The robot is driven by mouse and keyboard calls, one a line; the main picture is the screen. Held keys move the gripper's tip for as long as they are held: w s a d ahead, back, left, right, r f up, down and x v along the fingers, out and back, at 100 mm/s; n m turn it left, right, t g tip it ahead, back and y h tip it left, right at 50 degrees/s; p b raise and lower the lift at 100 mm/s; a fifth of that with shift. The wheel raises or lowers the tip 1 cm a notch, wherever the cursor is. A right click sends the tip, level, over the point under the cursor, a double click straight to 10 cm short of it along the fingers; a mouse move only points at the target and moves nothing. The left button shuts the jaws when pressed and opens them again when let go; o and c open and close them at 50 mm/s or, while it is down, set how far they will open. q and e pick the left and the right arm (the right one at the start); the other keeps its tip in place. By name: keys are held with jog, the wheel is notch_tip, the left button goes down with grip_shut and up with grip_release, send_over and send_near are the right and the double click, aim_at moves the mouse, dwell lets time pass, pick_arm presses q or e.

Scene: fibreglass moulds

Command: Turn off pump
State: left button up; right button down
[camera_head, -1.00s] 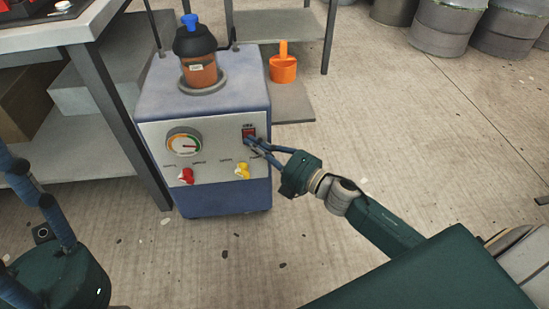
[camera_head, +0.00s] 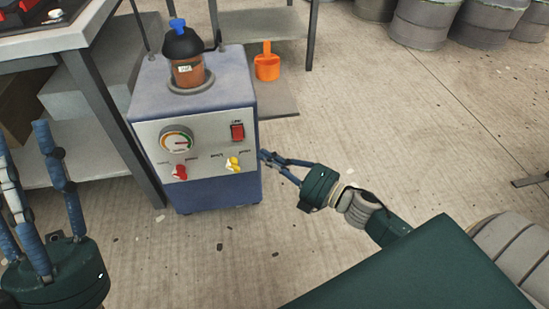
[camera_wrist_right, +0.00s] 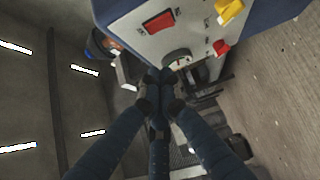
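The pump (camera_head: 240,88) is a blue-grey box with a pale front panel, standing on the floor left of centre. Its red rocker switch (camera_head: 237,131) is at the panel's upper right and also shows in the right wrist view (camera_wrist_right: 159,21). I cannot tell the switch's position. A round gauge (camera_head: 176,139), a red valve knob (camera_head: 180,172) and a yellow valve knob (camera_head: 233,163) are on the panel. My right gripper (camera_head: 264,155) is beside the panel's right edge, below and right of the switch, fingers together and empty. My left gripper (camera_head: 22,138) is open and empty at the left edge.
A table (camera_head: 85,35) stands close on the left. An orange scoop (camera_head: 267,66) is on a low shelf behind. Drums (camera_head: 425,22) line the back. Floor at right is clear.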

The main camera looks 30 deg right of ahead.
pick_arm(q)
jog(key=shift+w+d+f+g, duration=0.1)
jog(key=shift+w+f+g, duration=0.25)
jog(key=shift+w, duration=0.25)
jog(key=shift+w+d+f+g, duration=0.1)
jog(key=shift+w+f+g, duration=0.2)
jog(key=shift+w, duration=0.25)
pick_arm(e)
jog(key=shift+v, duration=1.05)
jog(key=shift+r, duration=0.15)
